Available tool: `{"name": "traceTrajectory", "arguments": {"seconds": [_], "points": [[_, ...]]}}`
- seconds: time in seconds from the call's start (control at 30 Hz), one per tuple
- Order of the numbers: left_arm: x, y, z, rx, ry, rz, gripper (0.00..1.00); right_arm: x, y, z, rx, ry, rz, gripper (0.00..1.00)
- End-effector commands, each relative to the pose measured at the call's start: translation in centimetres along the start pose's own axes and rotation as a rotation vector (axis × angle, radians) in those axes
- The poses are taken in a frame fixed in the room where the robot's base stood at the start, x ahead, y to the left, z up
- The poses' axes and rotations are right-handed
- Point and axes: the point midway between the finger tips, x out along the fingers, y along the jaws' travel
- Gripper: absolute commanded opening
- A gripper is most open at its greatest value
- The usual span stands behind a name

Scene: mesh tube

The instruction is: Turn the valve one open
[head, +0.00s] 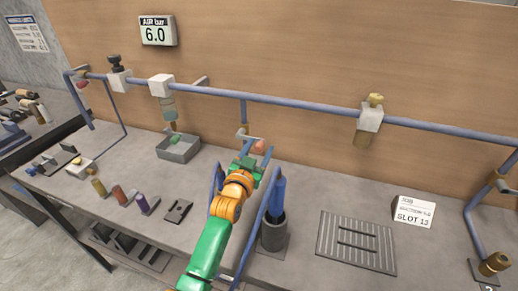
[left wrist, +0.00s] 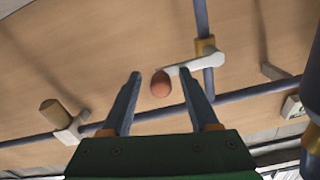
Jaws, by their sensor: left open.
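The middle valve sits on a short blue drop pipe on the back panel. It has a brass body (left wrist: 205,48), a pale lever (left wrist: 184,67) and a reddish knob (left wrist: 160,84) at the lever's end. No number shows on it. My right gripper is not in view.
A blue pipe (head: 290,99) runs along the panel under a gauge reading 6.0 (head: 156,31). Another reddish knob (head: 81,84) shows at the left. A dark cup (head: 272,236) with a blue item stands beside my left arm. A ribbed plate (head: 330,257) and slot card (head: 414,210) lie right.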

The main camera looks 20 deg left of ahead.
Motion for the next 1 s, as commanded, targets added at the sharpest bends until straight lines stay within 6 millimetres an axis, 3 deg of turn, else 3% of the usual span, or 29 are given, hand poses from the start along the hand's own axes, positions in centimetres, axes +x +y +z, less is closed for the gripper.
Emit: {"name": "traceTrajectory", "arguments": {"seconds": [0.2, 0.43, 1.0], "points": [[0.03, 0.0, 0.0, 0.0, 0.0, 0.0, 0.61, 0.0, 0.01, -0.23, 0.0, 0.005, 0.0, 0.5], [0.01, 0.0, 0.02, 0.0, 0.0, 0.0, 0.0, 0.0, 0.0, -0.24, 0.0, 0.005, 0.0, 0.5], [0.0, 0.0, 0.03, 0.0, -0.001, 0.0, 0.0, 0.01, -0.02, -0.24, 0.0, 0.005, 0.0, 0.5]]}}
